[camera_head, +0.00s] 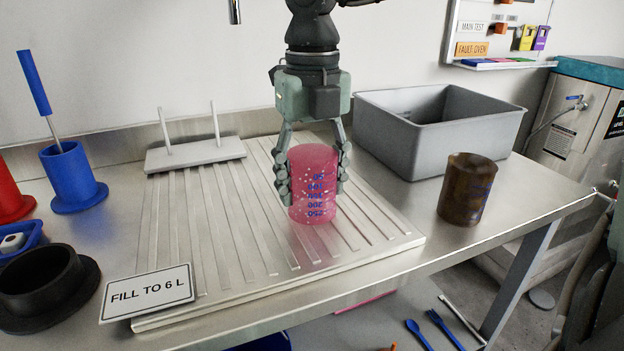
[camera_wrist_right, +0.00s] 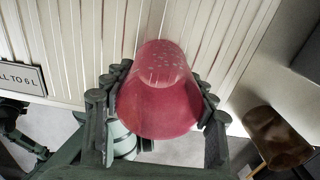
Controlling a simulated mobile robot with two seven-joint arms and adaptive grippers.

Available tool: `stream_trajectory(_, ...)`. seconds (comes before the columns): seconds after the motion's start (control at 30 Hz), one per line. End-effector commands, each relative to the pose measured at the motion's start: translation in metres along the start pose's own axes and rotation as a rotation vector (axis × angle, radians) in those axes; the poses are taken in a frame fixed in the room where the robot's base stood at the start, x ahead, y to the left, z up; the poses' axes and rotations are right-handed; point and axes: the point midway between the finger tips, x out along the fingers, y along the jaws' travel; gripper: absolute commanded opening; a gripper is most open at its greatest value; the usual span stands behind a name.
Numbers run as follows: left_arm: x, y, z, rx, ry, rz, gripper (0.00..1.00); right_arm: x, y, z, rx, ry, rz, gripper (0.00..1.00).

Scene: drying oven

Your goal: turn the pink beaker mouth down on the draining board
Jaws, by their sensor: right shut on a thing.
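The pink beaker (camera_head: 313,180) is above or on the grooved draining board (camera_head: 225,262), towards its right side. It looks upright along its axis and mouth down: its blue scale runs from 50 near the top to 250 near the bottom. My right gripper (camera_head: 312,185) points down from above and is shut on the beaker's sides, one finger on each side. I cannot tell whether the lower rim touches the board. In the right wrist view, the beaker (camera_wrist_right: 158,95) sits between the fingers. My left gripper is not in view in the head view.
A grey basin (camera_head: 420,140) stands behind and right, a brown beaker (camera_head: 467,190) right of the board. A white two-peg rack (camera_head: 195,153) stands at the board's back left. A sign (camera_head: 148,293) leans at the front-left corner. A black vessel (camera_head: 45,285) stands left.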

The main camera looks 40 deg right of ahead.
Motion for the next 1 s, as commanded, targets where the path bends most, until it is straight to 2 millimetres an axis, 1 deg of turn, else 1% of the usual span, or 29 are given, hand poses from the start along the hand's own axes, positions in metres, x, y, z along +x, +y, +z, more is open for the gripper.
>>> stream_trajectory(0.63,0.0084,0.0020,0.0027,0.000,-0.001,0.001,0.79,0.0068,-0.0001,0.0001,0.000,-0.001,0.000,0.30)
stream_trajectory(0.67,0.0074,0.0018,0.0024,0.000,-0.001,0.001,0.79,0.0058,0.0000,0.0001,0.000,-0.001,0.000,0.61)
stream_trajectory(0.7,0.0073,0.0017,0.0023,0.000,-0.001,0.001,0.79,0.0057,0.0000,0.0001,0.000,0.000,0.000,0.66)
stream_trajectory(0.83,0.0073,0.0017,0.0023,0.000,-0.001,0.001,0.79,0.0058,0.0000,0.0001,0.000,0.000,0.000,0.81)
stream_trajectory(1.0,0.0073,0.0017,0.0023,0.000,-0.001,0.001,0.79,0.0058,0.0000,0.0000,0.000,0.000,0.000,0.81)
